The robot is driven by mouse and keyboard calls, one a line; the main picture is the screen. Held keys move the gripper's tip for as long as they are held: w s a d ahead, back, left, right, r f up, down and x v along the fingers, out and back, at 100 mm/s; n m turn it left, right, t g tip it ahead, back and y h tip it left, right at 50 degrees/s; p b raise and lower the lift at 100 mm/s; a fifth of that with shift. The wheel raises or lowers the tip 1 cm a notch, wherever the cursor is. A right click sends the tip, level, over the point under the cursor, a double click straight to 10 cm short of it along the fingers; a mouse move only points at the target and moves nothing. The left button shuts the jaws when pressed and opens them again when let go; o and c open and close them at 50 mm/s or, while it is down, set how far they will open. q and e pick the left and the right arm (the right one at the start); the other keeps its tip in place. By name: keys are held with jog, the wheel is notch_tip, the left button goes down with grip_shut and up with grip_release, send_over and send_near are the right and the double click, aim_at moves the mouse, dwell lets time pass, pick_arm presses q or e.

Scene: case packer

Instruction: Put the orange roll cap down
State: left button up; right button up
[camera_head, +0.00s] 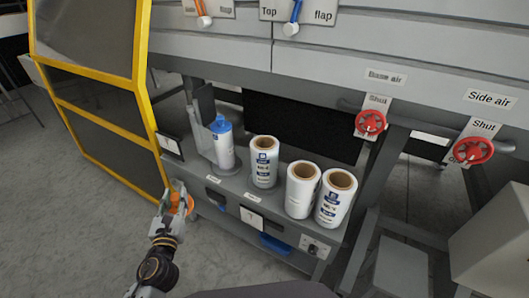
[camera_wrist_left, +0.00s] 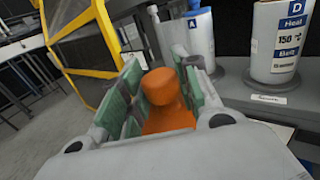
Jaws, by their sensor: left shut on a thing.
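The orange roll cap (camera_wrist_left: 165,100) is between the green-padded fingers of my left gripper (camera_wrist_left: 163,85) in the left wrist view. In the head view the left gripper (camera_head: 178,200) holds the orange cap (camera_head: 187,204) in front of the shelf's left end, beside the yellow-framed door. The gripper is shut on the cap, and the fingers hide part of it. My right gripper is not in view.
A grey shelf (camera_head: 235,182) carries a roll with a blue top (camera_head: 223,145) and several white rolls, including one near the middle (camera_head: 264,165). A yellow-framed door (camera_head: 105,125) stands at left. Two red valve wheels (camera_head: 370,123) are at right.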

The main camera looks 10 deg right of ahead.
pick_arm(q)
jog(key=shift+s+f+b, duration=0.1)
jog(key=shift+f+b, duration=1.25)
jog(key=shift+f, duration=0.1)
notch_tip(320, 180, down, 3)
jog(key=b, duration=0.3)
jog(key=shift+s, duration=0.1)
jog(key=f+b, duration=0.2)
jog(key=b, duration=0.1)
jog(key=f+b, duration=0.2)
jog(key=b, duration=0.1)
jog(key=shift+s+f, duration=0.2)
jog(key=shift+f, duration=0.2)
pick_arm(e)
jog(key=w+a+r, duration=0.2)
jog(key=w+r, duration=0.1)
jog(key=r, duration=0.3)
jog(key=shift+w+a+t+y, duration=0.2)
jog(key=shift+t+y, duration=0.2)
pick_arm(q)
jog(key=shift+f, duration=0.15)
